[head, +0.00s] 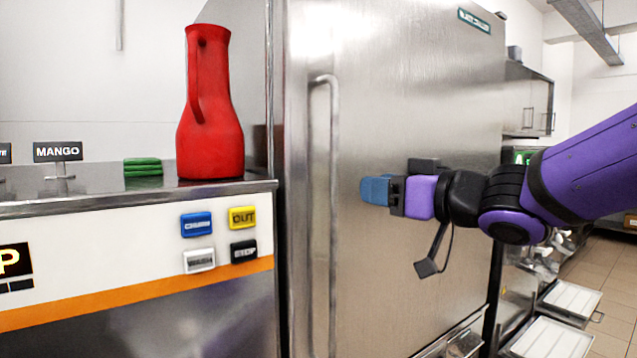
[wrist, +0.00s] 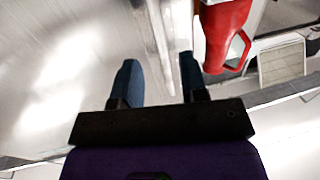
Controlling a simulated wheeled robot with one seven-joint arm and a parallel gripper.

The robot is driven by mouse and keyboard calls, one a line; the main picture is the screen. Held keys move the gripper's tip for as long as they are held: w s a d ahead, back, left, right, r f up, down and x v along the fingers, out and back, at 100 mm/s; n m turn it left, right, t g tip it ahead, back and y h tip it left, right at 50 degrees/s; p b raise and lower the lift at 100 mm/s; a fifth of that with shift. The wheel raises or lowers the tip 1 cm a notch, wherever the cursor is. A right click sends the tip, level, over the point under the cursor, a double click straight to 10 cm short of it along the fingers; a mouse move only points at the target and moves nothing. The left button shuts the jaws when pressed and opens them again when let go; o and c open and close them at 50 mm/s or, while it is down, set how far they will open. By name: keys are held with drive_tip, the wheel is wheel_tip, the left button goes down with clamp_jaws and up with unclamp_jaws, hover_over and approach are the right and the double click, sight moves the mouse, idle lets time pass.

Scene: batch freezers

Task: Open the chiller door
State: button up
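The chiller door (head: 420,110) is a tall brushed-steel panel, and it looks shut. Its handle (head: 333,200) is a long vertical bar near the door's left edge. My gripper (head: 375,190) is in front of the door, to the right of the handle at about its mid-height, with its blue fingertips pointing left. In the wrist view my gripper (wrist: 160,78) has its two blue fingers apart, with no object held between them. A pale bar that looks like the handle (wrist: 157,45) runs ahead of the gap between them. No contact with the handle is visible.
A counter (head: 130,198) with buttons on its front stands left of the chiller. A red jug (head: 208,115), green stacked pieces (head: 143,167) and a MANGO sign (head: 58,152) are on it. White trays (head: 570,300) sit low at the right, beside open tiled floor (head: 615,275).

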sight(337, 182)
drive_tip(key=x, duration=1)
drive_tip(key=shift+w+d, duration=0.1)
drive_tip(key=shift+d, duration=0.05)
clamp_jaws()
